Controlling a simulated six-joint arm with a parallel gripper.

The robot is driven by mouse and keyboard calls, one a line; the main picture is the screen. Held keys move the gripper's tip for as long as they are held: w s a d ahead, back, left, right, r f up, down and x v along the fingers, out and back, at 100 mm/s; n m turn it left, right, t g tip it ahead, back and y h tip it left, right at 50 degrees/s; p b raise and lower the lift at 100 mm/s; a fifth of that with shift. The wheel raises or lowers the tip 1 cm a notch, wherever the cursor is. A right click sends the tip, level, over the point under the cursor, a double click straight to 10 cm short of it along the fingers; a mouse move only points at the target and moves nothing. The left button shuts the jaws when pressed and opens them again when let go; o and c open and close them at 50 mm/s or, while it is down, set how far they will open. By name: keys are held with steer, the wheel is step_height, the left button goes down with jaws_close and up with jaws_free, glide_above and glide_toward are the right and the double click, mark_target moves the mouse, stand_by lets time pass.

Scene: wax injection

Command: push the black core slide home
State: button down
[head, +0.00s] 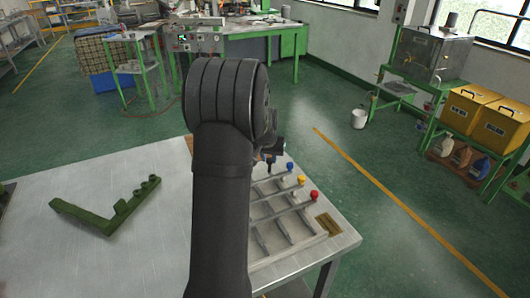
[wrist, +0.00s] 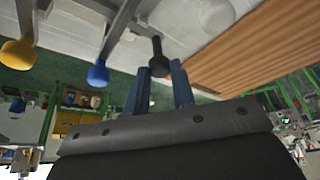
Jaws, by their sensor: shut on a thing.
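The black core slide (wrist: 157,64) shows in the wrist view as a dark rod with a round black knob at its end. My gripper (wrist: 161,78) has its two blue-grey fingers on either side of this knob and is shut on it. In the head view my gripper (head: 270,150) is mostly hidden behind my dark arm, at the far end of the grey mould frame (head: 296,243). How far the black slide sits in the frame is hidden there.
Slides with blue (head: 290,166), yellow (head: 301,180) and red (head: 314,195) knobs stick out along the frame's right side. A green angled part (head: 100,218) lies on the left of the metal table (head: 150,262). The table around that part is clear.

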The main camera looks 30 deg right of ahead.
steer(key=shift+s+f, duration=0.1)
steer(key=shift+s, duration=0.25)
steer(key=c, duration=1.2)
jaws_free()
steer(key=shift+r, duration=0.35)
steer(key=v, duration=1.1)
steer(key=shift+s+r, duration=0.2)
steer(key=shift+a, duration=0.1)
